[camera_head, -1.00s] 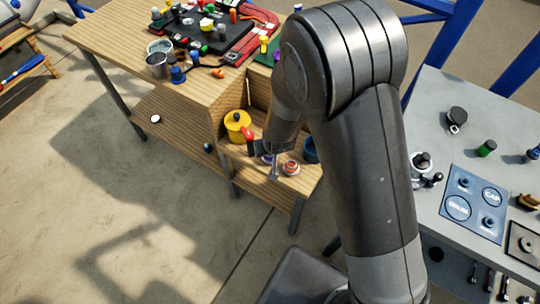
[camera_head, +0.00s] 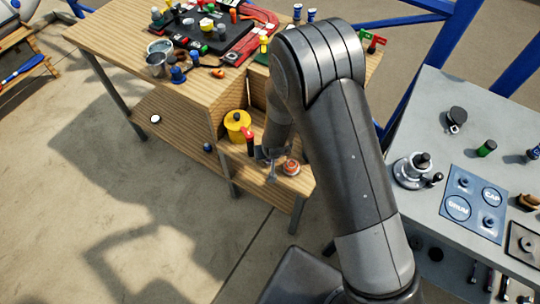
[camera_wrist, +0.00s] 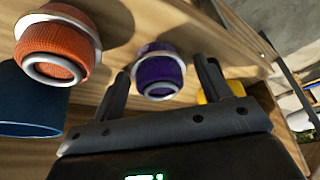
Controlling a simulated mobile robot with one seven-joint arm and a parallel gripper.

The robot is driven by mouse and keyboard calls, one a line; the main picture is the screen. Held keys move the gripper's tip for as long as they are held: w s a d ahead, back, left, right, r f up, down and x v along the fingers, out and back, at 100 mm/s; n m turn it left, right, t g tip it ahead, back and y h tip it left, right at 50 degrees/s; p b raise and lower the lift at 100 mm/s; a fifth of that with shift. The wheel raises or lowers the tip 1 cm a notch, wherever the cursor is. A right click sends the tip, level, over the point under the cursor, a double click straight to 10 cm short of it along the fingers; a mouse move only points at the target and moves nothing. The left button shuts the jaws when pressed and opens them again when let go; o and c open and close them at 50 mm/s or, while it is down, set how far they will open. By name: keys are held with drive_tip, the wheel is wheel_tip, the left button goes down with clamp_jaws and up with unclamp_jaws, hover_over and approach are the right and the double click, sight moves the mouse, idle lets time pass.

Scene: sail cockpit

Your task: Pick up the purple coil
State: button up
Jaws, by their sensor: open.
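The purple coil (camera_wrist: 158,72) stands on the wooden shelf in the wrist view, with a pale ring at its near end. My gripper (camera_wrist: 163,70) is open, with one finger on each side of the coil's outline; the fingers look apart from it, and I cannot tell how deep they reach. In the head view my gripper (camera_head: 270,156) is low over the small shelf and hides the coil.
An orange coil (camera_wrist: 57,50) stands close left of the purple one, beside a dark blue cup (camera_wrist: 28,100). A yellow pot (camera_head: 237,124) stands behind my gripper. The shelf's wooden side wall and the cluttered bench top (camera_head: 118,40) are close by.

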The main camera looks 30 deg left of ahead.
drive_tip(key=shift+c, duration=0.2)
drive_tip(key=c, duration=0.9)
drive_tip(key=shift+c, duration=0.2)
drive_tip(key=shift+r, duration=0.1)
drive_tip(key=shift+r, duration=0.45)
drive_tip(key=r, duration=0.3)
drive_tip(key=shift+w+d+r, duration=0.15)
drive_tip(key=shift+d+r, duration=0.05)
drive_tip(key=shift+r, duration=0.05)
drive_tip(key=w+d+r, duration=0.3)
drive_tip(key=d+r, duration=0.3)
drive_tip(key=d, duration=0.4)
drive_tip(key=shift+d+r, duration=0.25)
drive_tip(key=shift+d, duration=0.1)
